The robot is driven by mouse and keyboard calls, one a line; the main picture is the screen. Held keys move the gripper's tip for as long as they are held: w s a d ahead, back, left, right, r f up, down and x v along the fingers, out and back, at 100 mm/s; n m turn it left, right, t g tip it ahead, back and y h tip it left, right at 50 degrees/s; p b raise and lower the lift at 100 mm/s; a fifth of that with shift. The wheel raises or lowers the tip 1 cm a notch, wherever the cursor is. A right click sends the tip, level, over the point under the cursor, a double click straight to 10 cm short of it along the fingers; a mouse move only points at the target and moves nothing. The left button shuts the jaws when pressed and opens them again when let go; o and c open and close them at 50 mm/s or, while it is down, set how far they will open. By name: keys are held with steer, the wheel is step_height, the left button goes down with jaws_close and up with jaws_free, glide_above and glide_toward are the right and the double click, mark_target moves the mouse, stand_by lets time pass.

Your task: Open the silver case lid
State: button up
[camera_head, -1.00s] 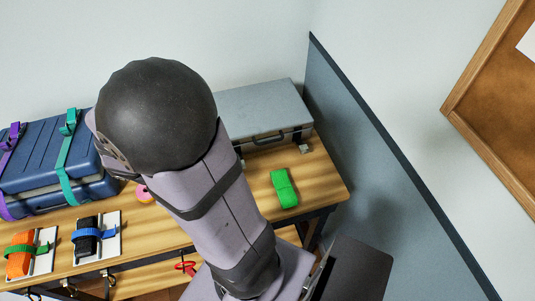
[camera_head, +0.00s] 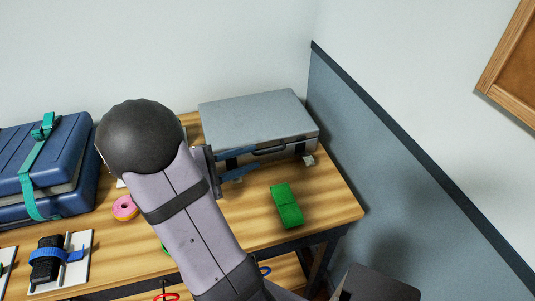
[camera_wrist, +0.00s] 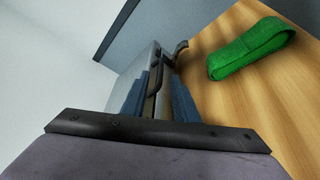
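The silver case (camera_head: 258,122) stands on the wooden table against the back wall, lid shut, with a dark handle (camera_head: 270,149) on its front. A small grey latch (camera_head: 308,160) sticks out at its front right. My gripper (camera_head: 252,161) is at the left part of the case front, fingers pointing right along it. The two blue fingers are apart with nothing held between them. In the wrist view, the case (camera_wrist: 132,78) and its handle (camera_wrist: 154,92) lie beyond and between the open fingers (camera_wrist: 160,82). Contact with the lid edge cannot be told.
A green rolled strap (camera_head: 287,205) lies on the table in front of the case. A blue-grey partition (camera_head: 370,170) closes the right side.

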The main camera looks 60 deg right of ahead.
mark_target(269, 152)
steer(key=shift+p+x, duration=0.55)
steer(key=shift+x, duration=2.85)
steer(key=shift+f, duration=0.1)
jaws_close()
